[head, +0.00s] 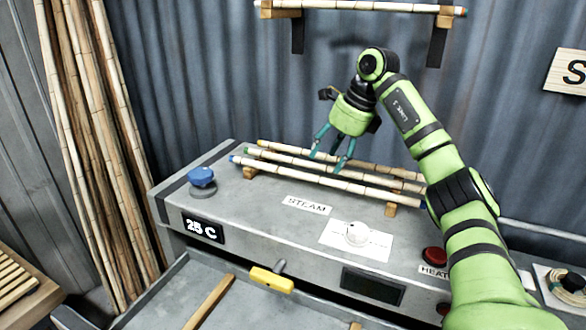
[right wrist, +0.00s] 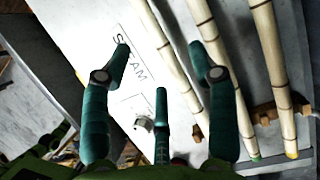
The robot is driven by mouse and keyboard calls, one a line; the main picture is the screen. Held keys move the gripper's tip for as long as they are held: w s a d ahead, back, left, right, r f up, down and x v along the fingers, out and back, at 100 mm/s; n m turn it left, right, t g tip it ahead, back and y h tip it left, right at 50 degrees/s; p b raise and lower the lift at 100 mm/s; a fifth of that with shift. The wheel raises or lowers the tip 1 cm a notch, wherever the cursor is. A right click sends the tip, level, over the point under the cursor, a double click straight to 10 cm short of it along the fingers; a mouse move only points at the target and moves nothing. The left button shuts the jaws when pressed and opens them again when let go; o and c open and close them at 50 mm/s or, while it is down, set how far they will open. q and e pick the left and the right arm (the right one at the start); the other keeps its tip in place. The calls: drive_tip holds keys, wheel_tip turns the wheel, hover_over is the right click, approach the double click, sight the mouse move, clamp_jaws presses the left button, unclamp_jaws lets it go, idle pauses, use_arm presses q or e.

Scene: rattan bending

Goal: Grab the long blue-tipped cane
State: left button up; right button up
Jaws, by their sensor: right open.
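The blue-tipped cane (head: 300,175) is the front one of three long pale bamboo canes lying side by side on the grey steam box. Its blue end is at the left. The canes behind it have green and yellow-orange tips. My right gripper (head: 328,162) is open and empty, pointing down over the canes. In the right wrist view its three teal fingers (right wrist: 160,62) are spread, and the blue-tipped cane (right wrist: 166,45) passes between and beyond them; its lower part is hidden by a finger. My left gripper is out of view.
Wooden supports (head: 391,209) hold the canes off the box top. Another cane (head: 350,6) rests on wall brackets. Tall canes (head: 95,150) lean at left.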

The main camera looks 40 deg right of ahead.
sight(318, 178)
drive_tip(key=shift+w, duration=0.25)
drive_tip(key=shift+s+f, duration=0.15)
drive_tip(key=shift+s, duration=0.05)
drive_tip(key=shift+s+a+f+p, duration=0.15)
drive_tip(key=shift+s+f+p, duration=0.2)
drive_tip(key=shift+s+p, duration=0.15)
drive_tip(key=shift+p+x, duration=0.6)
drive_tip(key=shift+x, duration=0.45)
drive_tip(key=shift+w+a+f+p, duration=0.2)
drive_tip(key=shift+w+f, duration=0.15)
drive_tip(key=shift+f, duration=0.15)
drive_tip(key=shift+w+a+f+p, duration=0.1)
drive_tip(key=shift+w+a+f, duration=0.1)
drive_tip(key=shift+w+f, duration=0.25)
drive_tip(key=shift+s+f, duration=0.1)
drive_tip(key=shift+f, duration=0.25)
drive_tip(key=c, duration=1.1)
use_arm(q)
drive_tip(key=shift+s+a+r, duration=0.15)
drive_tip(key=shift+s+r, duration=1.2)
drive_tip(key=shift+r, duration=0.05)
use_arm(e)
clamp_jaws()
